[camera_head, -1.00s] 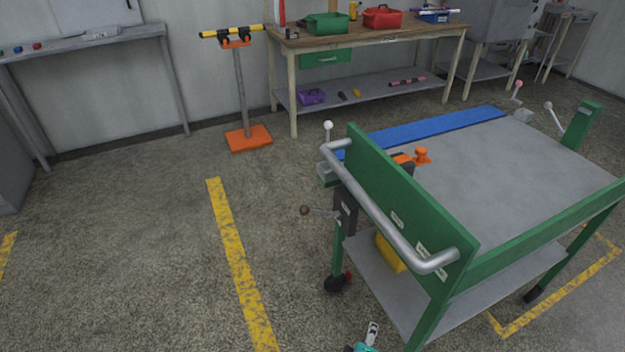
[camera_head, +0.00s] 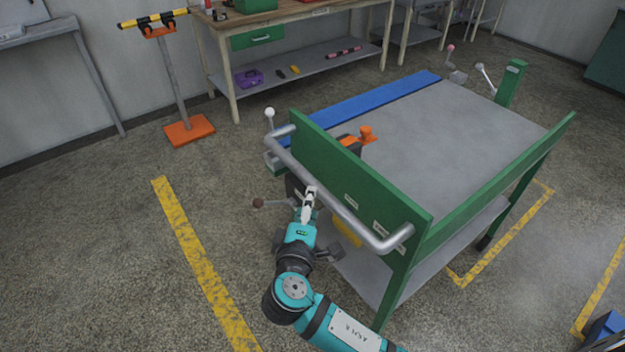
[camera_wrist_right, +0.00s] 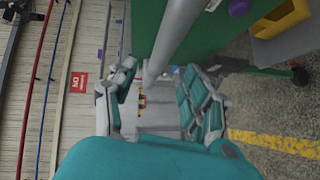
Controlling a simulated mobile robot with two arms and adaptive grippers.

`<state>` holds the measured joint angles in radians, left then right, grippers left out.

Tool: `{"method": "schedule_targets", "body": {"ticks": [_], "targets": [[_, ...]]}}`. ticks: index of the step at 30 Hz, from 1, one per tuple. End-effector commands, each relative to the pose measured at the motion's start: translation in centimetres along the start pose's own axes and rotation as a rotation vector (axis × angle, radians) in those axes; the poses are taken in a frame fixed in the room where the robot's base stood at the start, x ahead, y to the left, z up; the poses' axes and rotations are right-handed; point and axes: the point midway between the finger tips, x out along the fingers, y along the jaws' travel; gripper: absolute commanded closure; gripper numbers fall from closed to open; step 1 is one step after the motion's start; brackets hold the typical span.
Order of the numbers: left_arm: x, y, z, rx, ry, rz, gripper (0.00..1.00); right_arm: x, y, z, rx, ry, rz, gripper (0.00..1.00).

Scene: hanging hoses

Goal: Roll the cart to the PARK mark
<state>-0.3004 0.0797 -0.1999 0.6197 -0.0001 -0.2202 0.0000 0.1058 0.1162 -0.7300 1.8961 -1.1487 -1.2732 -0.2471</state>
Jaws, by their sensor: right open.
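The cart (camera_head: 430,130) has a grey top, green end panels and a lower shelf. Its bent silver push handle (camera_head: 335,190) runs along the near-left green panel. My right gripper (camera_head: 308,203) is open at the handle, seen end-on from the head. In the right wrist view the handle bar (camera_wrist_right: 178,40) runs in between the spread fingers of the gripper (camera_wrist_right: 158,95); I cannot tell whether they touch it. No PARK lettering is readable. Yellow floor lines lie left of the cart (camera_head: 200,260) and around its right side (camera_head: 505,240). My left gripper is out of view.
An orange-based stand (camera_head: 190,130) and a workbench (camera_head: 228,70) stand behind. The floor at left is clear. A blue object (camera_head: 607,325) is at bottom right.

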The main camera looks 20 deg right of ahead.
Motion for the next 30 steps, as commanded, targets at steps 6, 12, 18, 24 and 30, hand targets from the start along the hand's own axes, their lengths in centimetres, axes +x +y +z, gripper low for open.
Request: {"method": "schedule_targets", "body": {"ticks": [6,12,18,24,30], "targets": [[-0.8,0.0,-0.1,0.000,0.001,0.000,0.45,4.7,0.2,0.0,-0.003,-0.002,0.002,0.51],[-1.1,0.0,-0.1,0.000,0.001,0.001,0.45,7.3,0.0,0.0,-0.002,0.000,0.000,0.51],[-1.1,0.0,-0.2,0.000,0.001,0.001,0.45,8.2,-0.1,0.0,0.000,0.000,-0.001,0.51],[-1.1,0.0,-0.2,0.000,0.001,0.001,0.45,8.2,-0.1,0.0,0.000,0.000,-0.001,0.51],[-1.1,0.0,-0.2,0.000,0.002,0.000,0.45,8.2,-0.1,0.0,0.000,0.000,-0.001,0.74]]}}
